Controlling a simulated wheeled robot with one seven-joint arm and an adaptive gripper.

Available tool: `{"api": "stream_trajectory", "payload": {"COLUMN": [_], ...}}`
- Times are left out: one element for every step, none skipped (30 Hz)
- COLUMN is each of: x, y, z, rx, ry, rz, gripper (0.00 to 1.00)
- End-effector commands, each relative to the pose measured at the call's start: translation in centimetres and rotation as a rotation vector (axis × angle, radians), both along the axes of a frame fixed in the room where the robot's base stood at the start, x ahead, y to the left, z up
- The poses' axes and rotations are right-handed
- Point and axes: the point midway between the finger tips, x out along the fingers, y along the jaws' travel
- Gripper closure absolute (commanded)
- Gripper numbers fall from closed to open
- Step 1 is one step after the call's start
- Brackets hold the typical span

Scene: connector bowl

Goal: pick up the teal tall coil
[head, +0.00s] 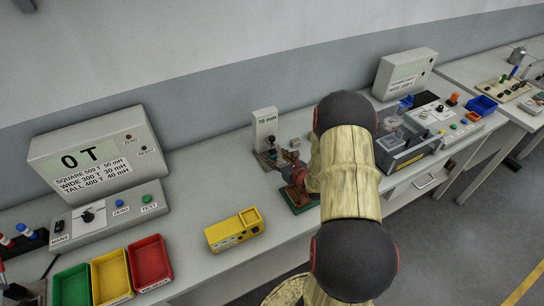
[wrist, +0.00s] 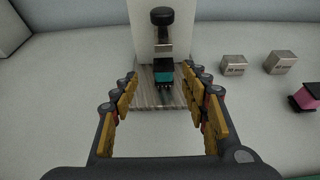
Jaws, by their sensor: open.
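The teal coil (wrist: 162,72), with a dark top and base, stands on a grey streaked plate (wrist: 150,97) in front of a white upright panel (wrist: 143,40). A black knob on a stem (wrist: 162,20) is just above and behind it. My gripper (wrist: 160,76) is open, with one finger on each side of the coil in the wrist view. Gaps show between the fingers and the coil, so I see no contact. In the head view my arm covers most of this spot, and I cannot make out the coil there.
Two small metal blocks (wrist: 233,66) (wrist: 279,62) and a pink and black piece (wrist: 305,97) lie to the right.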

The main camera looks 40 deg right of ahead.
Motion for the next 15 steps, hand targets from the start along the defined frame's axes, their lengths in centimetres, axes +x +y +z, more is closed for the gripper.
{"api": "stream_trajectory", "payload": {"x": [0.6,0.9,1.4,1.8,2.2,2.7,3.0,3.3,3.5,3.7,3.8,3.8,3.9,3.9,3.9], "y": [-0.3,-0.5,-0.8,-1.0,-1.1,-1.2,-1.2,-1.3,-1.4,-1.4,-1.5,-1.5,-1.5,-1.5,-1.5], "z": [-0.4,-0.6,-0.9,-1.0,-1.2,-1.4,-1.5,-1.6,-1.7,-1.8,-1.8,-1.8,-1.8,-1.8,-1.7], "rx": [0.001,0.001,0.000,-0.001,0.000,-0.001,-0.001,-0.001,0.000,0.000,0.000,-0.001,-0.001,-0.001,-0.001], "ry": [0.001,0.001,0.001,0.000,0.000,0.000,0.000,0.001,0.001,0.001,0.001,0.001,0.001,0.001,0.001], "rz": [0.001,0.001,0.001,0.001,0.002,0.004,0.004,0.003,0.002,0.001,0.001,0.000,0.000,0.000,0.000], "gripper": [0.55,0.55,0.55,0.55,0.55,0.55,0.55,0.55,0.55,0.55,0.55,0.55,0.55,0.55,0.55]}}
